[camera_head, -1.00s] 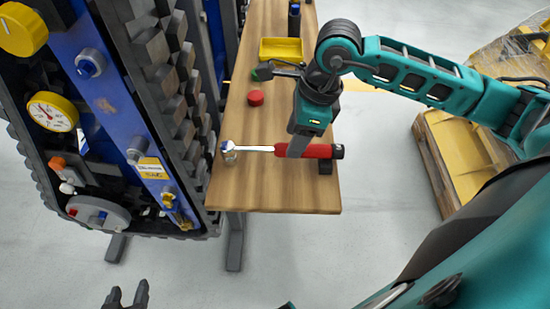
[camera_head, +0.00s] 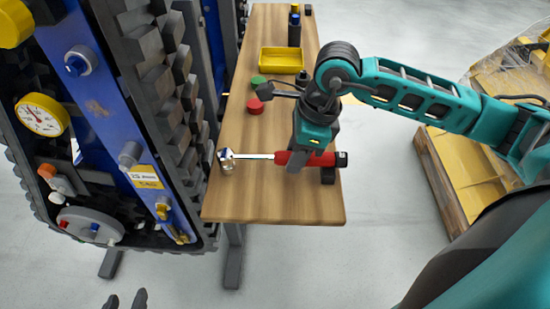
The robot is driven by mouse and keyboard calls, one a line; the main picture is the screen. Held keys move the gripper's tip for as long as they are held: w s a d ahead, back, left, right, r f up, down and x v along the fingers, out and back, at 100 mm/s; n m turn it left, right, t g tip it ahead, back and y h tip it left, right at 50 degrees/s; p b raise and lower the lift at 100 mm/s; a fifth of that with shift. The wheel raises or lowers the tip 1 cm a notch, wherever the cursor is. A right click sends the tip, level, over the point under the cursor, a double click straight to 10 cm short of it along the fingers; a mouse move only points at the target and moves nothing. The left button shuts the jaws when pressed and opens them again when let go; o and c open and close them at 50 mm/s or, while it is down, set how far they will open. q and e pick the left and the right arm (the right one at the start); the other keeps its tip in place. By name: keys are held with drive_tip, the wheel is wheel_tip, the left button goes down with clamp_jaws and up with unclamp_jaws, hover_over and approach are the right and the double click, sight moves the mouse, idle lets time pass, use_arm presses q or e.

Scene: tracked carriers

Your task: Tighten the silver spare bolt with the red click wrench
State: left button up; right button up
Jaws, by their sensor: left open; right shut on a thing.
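The red click wrench (camera_head: 325,159) lies across the near part of the wooden bench, its red handle to the right and its silver head to the left. My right gripper (camera_head: 298,163) is shut on the handle from above. A small silver piece, seemingly the silver spare bolt (camera_head: 228,166), shows directly under the wrench head. The head hides its top, and I cannot tell whether the two are fully engaged. My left gripper (camera_head: 125,300) is open and empty at the bottom edge, away from the bench; only its fingertips show.
The wooden bench (camera_head: 270,208) also holds a red cap (camera_head: 255,106), a green cap (camera_head: 258,81), a yellow tray (camera_head: 281,61) and a dark bottle (camera_head: 294,30). A tracked carrier (camera_head: 118,130) stands close along its left side. A pallet (camera_head: 450,180) is at right. The front floor is clear.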

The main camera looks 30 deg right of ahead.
clamp_jaws()
drive_tip(key=shift+r, duration=0.1)
drive_tip(key=shift+w+a+r+p+v, duration=0.15)
drive_tip(key=shift+a+p+v, duration=0.1)
drive_tip(key=shift+p+v, duration=0.7)
drive_tip(key=shift+w+a+p+v, duration=0.15)
drive_tip(key=shift+p+v, duration=0.4)
drive_tip(key=shift+v, duration=0.75)
drive_tip(key=shift+w+a+r+p+v, duration=0.1)
drive_tip(key=shift+a+p+v, duration=0.2)
drive_tip(key=shift+p+v, duration=0.65)
drive_tip(key=shift+r, duration=0.1)
